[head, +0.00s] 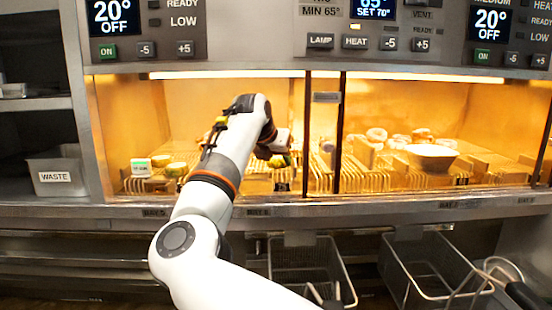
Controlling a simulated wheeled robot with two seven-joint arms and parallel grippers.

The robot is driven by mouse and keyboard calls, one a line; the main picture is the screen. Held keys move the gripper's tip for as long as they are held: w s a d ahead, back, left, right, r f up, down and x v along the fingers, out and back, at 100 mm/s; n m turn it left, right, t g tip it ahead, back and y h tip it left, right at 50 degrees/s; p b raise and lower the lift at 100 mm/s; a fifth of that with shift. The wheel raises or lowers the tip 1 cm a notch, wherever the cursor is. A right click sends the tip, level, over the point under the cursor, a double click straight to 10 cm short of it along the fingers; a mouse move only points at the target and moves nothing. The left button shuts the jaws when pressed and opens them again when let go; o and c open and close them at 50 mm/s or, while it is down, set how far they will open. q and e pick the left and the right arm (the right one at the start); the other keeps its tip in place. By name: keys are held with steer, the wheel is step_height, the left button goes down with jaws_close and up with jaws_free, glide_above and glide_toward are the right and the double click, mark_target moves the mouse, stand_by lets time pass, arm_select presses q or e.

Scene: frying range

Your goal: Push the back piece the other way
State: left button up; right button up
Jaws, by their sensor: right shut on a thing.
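My right arm reaches up from the bottom middle into the lit warming cabinet (410,95). What this thing is exactly, I cannot tell. Yellow-topped pieces (176,169) and a small white and green box (141,167) stand on the rack to the left of my arm. My forearm hides the middle of that bay, so I cannot tell which piece is the back one. My left gripper is out of view.
A dark divider post (340,130) stands to the right of my gripper. A waste bin (54,177) is at the left. Fry baskets (436,272) hang below the cabinet's front ledge.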

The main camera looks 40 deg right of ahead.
steer(key=o, duration=0.6)
steer(key=shift+o, duration=1.2)
steer(key=shift+w, duration=0.15)
steer(key=shift+f, duration=0.15)
steer(key=shift+a+r, duration=0.2)
steer(key=b+v, duration=0.2)
steer(key=v, duration=0.9)
steer(key=shift+a+r, duration=0.25)
steer(key=shift+r, duration=0.05)
